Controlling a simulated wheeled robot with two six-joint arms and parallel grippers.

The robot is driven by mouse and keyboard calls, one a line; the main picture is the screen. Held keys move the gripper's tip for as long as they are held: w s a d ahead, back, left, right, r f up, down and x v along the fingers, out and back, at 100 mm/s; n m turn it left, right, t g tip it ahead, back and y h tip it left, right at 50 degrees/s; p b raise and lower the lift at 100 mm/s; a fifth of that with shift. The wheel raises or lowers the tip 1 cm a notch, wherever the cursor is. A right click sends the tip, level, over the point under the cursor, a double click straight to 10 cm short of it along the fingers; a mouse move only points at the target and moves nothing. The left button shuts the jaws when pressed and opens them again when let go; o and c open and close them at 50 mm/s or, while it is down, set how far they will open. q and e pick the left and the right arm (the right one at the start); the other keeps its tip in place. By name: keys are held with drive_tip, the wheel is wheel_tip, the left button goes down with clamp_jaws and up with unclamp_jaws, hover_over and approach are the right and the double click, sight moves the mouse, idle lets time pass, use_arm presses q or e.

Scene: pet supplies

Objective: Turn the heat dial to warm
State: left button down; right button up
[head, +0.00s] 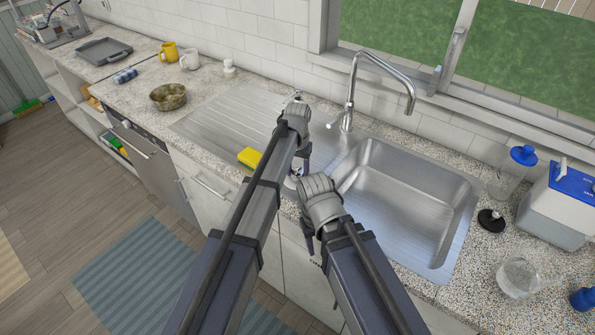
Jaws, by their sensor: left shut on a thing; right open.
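I cannot make out a heat dial in the head view. My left gripper (303,170) is over the front part of the steel drainboard, just left of the sink basin. It is shut on a small pale thing (293,178), mostly hidden by my own arm, so I cannot tell what it is. My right gripper (308,242) is lower in the picture, pointing down near the counter's front edge. It is open, and I see nothing between its fingers.
A yellow sponge (249,158) lies left of my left arm. The sink basin (405,200) is empty, with a tall faucet (350,90) behind. A blue-lidded container (560,205) and a glass bowl (520,275) are right.

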sight(297, 171)
idle(0.5)
use_arm(q)
drive_tip(key=shift+c, duration=1.2)
unclamp_jaws()
wheel_tip(297, 171, up, 8)
drive_tip(key=p, duration=0.8)
drive_tip(key=shift+f, duration=0.1)
